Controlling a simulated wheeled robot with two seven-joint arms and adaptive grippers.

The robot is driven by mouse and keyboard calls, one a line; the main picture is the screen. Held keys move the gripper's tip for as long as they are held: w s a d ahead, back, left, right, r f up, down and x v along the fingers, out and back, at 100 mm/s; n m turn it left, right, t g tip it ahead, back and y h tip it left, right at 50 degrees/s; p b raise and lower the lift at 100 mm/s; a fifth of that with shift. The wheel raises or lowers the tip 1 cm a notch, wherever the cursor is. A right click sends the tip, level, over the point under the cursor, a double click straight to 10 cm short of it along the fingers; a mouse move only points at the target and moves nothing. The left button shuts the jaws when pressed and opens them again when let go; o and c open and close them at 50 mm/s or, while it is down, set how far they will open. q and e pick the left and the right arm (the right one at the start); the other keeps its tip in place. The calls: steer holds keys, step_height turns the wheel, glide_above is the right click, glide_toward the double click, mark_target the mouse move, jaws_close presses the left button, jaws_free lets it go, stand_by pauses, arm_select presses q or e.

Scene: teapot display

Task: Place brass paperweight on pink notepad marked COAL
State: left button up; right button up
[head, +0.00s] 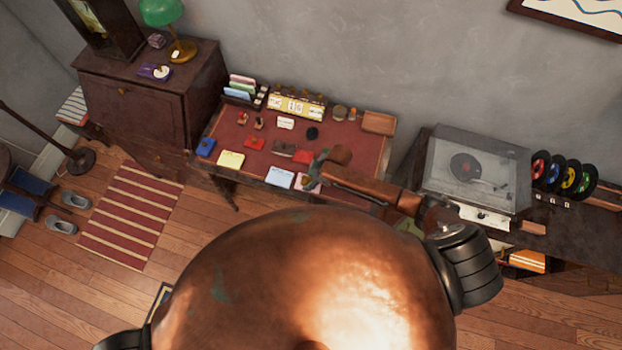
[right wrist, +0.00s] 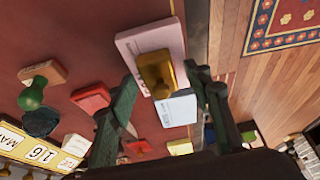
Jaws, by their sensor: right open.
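The pink notepad (right wrist: 140,40) lies on the red desk top in the right wrist view, with dark lettering partly covered. A sliver of it shows in the head view (head: 311,187) beside my gripper. The brass paperweight (right wrist: 157,75) appears to stand upright on the pink notepad near its lower edge in the right wrist view. My right gripper (right wrist: 163,76) is open, its green fingers on either side of the paperweight with visible gaps. In the head view my right gripper (head: 318,168) is over the front of the desk and hides the paperweight. My left gripper is out of view.
A pale blue notepad (head: 280,177) lies beside the pink one, and a yellow notepad (head: 231,159) farther left. Red pads, stamps and a flip calendar (head: 295,105) stand behind. A record player (head: 468,175) is to the right. The desk's front edge is close to the pink notepad.

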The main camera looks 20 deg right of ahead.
steer(key=v, duration=1.2)
steer(key=shift+r, duration=0.2)
steer(key=shift+a, duration=0.1)
steer(key=s+a+r+m+t, duration=0.1)
steer(key=s+r+m, duration=0.15)
steer(key=s, duration=0.35)
steer(key=s+d+r+m+h, duration=0.25)
steer(key=s+d+m, duration=0.25)
steer(key=s+d, duration=0.4)
steer(key=s+d+r+m+h, duration=0.1)
steer(key=s+d+m+h, duration=0.25)
steer(key=s+d, duration=0.5)
step_height(320, 180, down, 36)
steer(key=a+g+y+b, duration=0.1)
steer(key=y+b, duration=0.1)
steer(key=b, duration=0.6)
steer(key=s+f+b, duration=0.3)
steer(key=s+f, duration=0.6)
steer(key=f, duration=0.4)
steer(key=s+f+g+b, duration=0.1)
steer(key=s+f+b, duration=0.2)
steer(key=s+f, duration=0.7)
step_height(320, 180, down, 3)
steer(key=shift+s+a+r+n, duration=0.1)
steer(key=shift+s+a+n, duration=0.2)
steer(key=shift+n, duration=0.1)
